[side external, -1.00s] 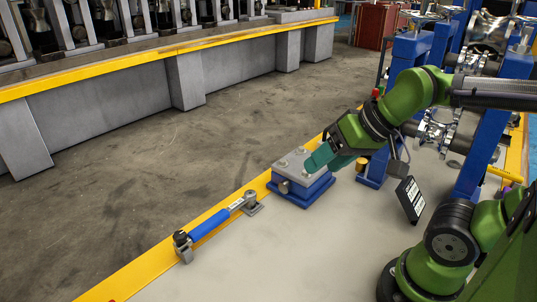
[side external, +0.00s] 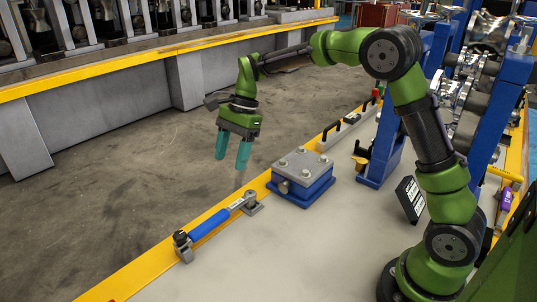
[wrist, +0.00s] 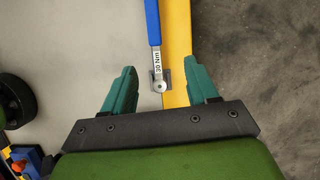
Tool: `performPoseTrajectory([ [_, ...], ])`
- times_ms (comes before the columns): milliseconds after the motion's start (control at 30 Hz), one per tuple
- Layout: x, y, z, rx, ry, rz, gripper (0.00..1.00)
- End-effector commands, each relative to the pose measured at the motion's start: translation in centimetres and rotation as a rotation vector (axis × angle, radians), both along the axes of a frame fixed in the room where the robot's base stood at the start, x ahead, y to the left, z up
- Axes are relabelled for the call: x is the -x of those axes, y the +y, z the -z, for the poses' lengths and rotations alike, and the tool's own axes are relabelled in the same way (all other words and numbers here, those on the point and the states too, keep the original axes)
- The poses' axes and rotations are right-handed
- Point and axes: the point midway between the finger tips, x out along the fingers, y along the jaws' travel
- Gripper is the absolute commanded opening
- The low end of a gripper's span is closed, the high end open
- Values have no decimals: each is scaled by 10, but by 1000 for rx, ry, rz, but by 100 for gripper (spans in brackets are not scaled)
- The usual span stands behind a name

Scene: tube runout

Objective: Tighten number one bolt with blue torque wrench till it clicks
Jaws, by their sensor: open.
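The blue torque wrench (side external: 209,224) lies in its two grey holders along the yellow edge of the table. In the wrist view the wrench (wrist: 153,22) runs up from its head, with a "30 Nm" label on the shaft. The bolt plate (side external: 302,170), grey on a blue base, carries several bolts on its top; I cannot tell which one is number one. My gripper (side external: 231,168) points down, open and empty, above the wrench's head end. In the wrist view its teal fingers (wrist: 160,92) stand on both sides of the wrench head, apart from it.
Blue stands (side external: 383,140) with metal rollers rise at the right. A dark-faced panel with writing (side external: 410,198) stands on the table near my base. A grey bar with black handles (side external: 345,128) lies beyond the bolt plate. The pale table (side external: 290,250) in front is clear.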

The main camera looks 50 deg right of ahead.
Motion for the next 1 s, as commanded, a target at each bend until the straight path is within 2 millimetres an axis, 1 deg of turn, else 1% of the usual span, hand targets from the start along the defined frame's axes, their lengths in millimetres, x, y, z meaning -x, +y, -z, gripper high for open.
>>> performPoseTrajectory([
  [33, 0, 1, -4, -7, 15, 34, 58],
  [167, 3, 5, 3, -14, 46, 74, 58],
  [267, 4, 12, 18, -14, 48, 74, 58],
  [500, 4, 32, 67, -13, 46, 72, 58],
  [600, 5, 39, 85, -13, 46, 72, 58],
  [700, 4, 44, 97, -13, 45, 71, 58],
  [900, 5, 49, 108, -13, 42, 72, 58],
  [1000, 8, 54, 121, -12, 45, 72, 58],
])
